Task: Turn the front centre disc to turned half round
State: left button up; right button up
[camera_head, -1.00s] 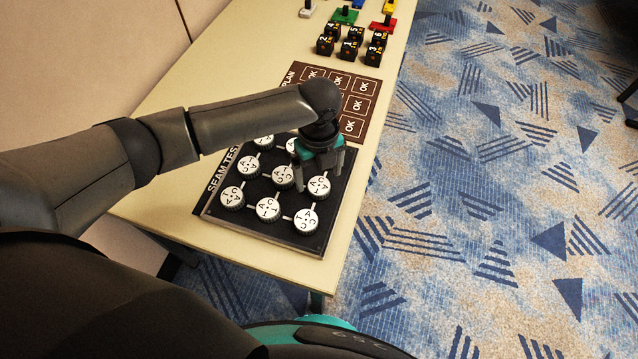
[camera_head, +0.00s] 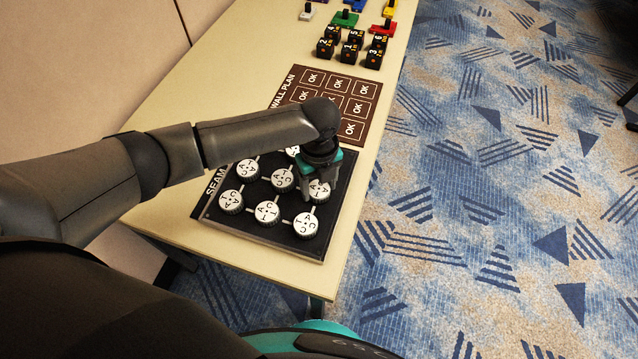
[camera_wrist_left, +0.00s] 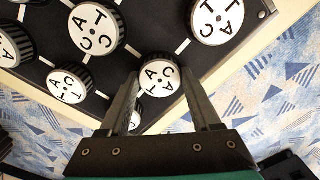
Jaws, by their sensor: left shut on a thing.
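The front centre disc (camera_head: 320,192) is a white-topped round knob with black letters and a dark ridged rim. It sits in the middle of the right-hand row on the black SEAM TEST board (camera_head: 283,238). My left gripper (camera_head: 315,187) comes down over it and hides part of it. In the left wrist view the disc (camera_wrist_left: 159,79) lies between the two fingers, which are shut on its rim. Its lettered top shows there, with A and C readable. My right gripper is not in view.
Neighbouring discs stand close by, such as the near right one (camera_head: 306,225) and the middle one (camera_head: 283,179). White lines run between discs. Patterned carpet is on the right.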

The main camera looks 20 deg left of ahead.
pick_arm(q)
jog(key=c, duration=0.7)
jog(key=shift+o, duration=0.2)
jog(key=n+p, duration=0.1)
jog(key=p, duration=0.1)
jog(key=n+p, duration=0.2)
jog(key=shift+r+n, duration=0.2)
jog(key=shift+n, duration=0.1)
jog(key=n+p, duration=0.2)
jog(key=shift+n, duration=0.4)
jog(key=n+p, duration=0.3)
jog(key=n, duration=0.2)
jog(key=shift+p, duration=0.4)
jog(key=n+p, duration=0.1)
jog(key=n, duration=0.2)
jog(key=shift+f, duration=0.1)
jog(key=shift+f+n+p, duration=0.1)
jog(key=shift+n+p, duration=0.55)
jog(key=shift+n, duration=1.05)
jog(key=shift+a, duration=0.1)
